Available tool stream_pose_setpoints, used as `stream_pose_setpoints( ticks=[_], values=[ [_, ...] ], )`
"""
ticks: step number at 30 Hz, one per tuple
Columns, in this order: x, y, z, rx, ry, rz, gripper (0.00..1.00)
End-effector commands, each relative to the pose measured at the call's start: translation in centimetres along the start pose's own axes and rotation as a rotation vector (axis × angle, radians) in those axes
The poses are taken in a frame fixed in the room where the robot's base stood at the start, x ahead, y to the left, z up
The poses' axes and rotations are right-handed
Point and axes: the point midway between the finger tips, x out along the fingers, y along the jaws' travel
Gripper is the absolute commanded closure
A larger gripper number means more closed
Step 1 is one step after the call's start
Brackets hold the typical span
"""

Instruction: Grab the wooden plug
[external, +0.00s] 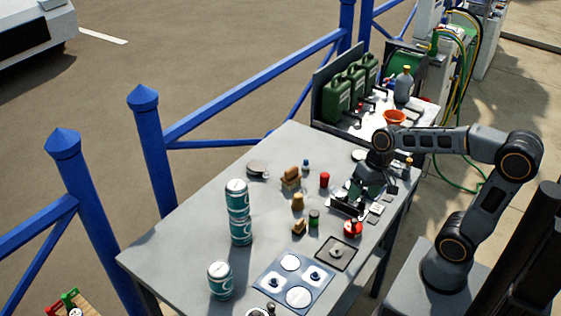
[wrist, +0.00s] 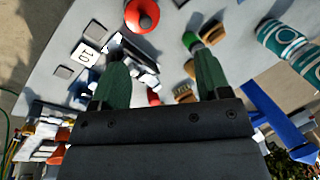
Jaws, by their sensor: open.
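The wooden plug looks to be the small tan tapered piece (external: 298,201) standing near the middle of the grey table. In the wrist view it seems to be the tan piece (wrist: 189,68) beside the right finger, which partly hides it. Another small brown wooden piece (external: 299,227) sits nearer the front, beside a small dark green cylinder (external: 314,217); I cannot fully rule it out as the plug. My gripper (external: 350,205) is open and empty, over the table to the right of these pieces. Its green fingers (wrist: 155,62) are wide apart in the wrist view.
A red cylinder (external: 324,180), wooden brush-like blocks (external: 290,178) and a red-topped item (external: 352,230) stand close around. Stacked teal cans (external: 238,212) stand to the left. A blue-and-white panel (external: 293,281) lies in front. The table's left part is mostly clear.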

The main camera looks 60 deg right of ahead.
Motion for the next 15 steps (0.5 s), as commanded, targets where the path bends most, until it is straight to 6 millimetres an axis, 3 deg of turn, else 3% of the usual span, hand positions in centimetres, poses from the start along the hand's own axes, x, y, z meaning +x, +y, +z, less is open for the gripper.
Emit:
stream_pose_setpoints(
  ticks=[6, 15],
  values=[
    [3.1, -4.3, -7.2, 0.62, -0.327, -0.194, 0.3],
    [6.5, -6.6, -16.2, 1.174, -0.736, -0.366, 0.3]
  ],
)
